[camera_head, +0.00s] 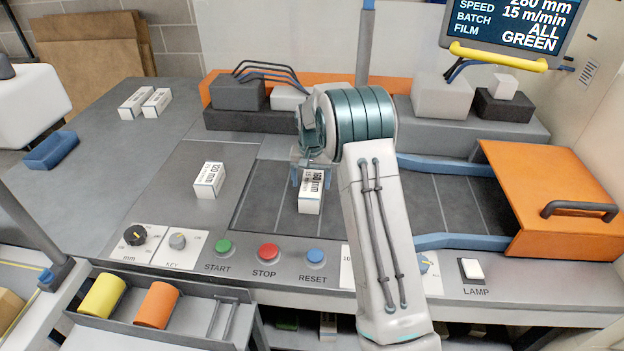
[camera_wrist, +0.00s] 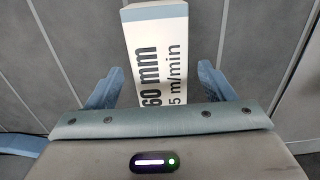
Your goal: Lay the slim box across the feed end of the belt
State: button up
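A white box (camera_head: 311,200) printed "160 mm" is on or just above the left part of the dark belt (camera_head: 265,195); contact underneath cannot be seen. Its long side runs front to back, across the belt. My gripper (camera_head: 311,177) is over its back part with blue fingers. In the wrist view the same box (camera_wrist: 158,60) lies between the fingers (camera_wrist: 160,88), with a gap on each side. A second white box (camera_head: 209,178), printed "120 mm", sits on the grey plate left of the belt. Which box is the slim one is not clear.
Two more white boxes (camera_head: 144,103) lie at the back left. A panel with START, STOP and RESET buttons (camera_head: 268,252) runs along the front. An orange hood (camera_head: 550,195) and blue rails (camera_head: 445,165) stand at the right. Dark blocks with cables (camera_head: 238,93) stand behind the belt.

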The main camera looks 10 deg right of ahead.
aim_at(311, 185)
notch_tip(311, 185, up, 11)
jog(key=b, duration=0.1)
jog(key=s+r+n, duration=0.1)
jog(key=s+r, duration=0.6)
jog(key=s, duration=0.2)
jog(key=s+f+n+t, duration=0.2)
jog(key=s+t, duration=0.1)
jog(key=s, duration=2.5)
jog(key=shift+s+n, duration=0.15)
jog(key=shift+n, duration=0.15)
